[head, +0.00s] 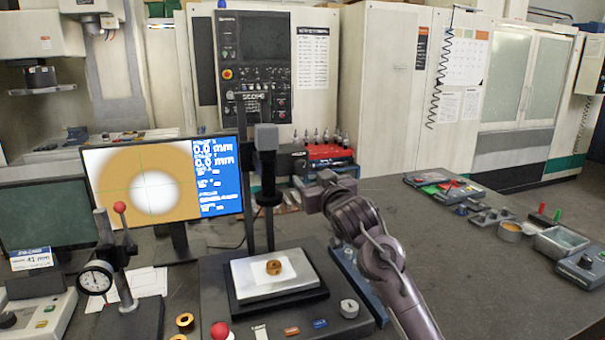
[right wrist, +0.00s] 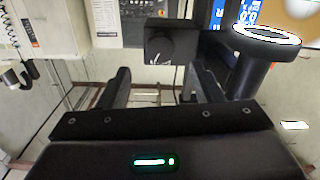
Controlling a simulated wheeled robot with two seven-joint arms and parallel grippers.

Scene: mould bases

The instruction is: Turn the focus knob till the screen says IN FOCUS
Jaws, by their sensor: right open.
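The screen (head: 163,182) shows a blurred orange ring with a white centre and thin green cross lines. Its blue panel reads 0.0 mm twice; the smaller lines are not legible. The camera head and lens (head: 267,185) hang on a column above a pale stage (head: 248,284) holding a brass ring (head: 273,267). My right gripper (head: 313,196) is right of the lens. In the right wrist view its open fingers (right wrist: 162,82) are empty, with a dark block (right wrist: 172,44) beyond them; I cannot tell whether that is the focus knob. My left gripper is out of view.
A round grey knob (head: 349,308) sits on the base, right of the stage. A dial gauge (head: 95,278) on a stand is at left. Trays and tools (head: 445,188) lie at far right.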

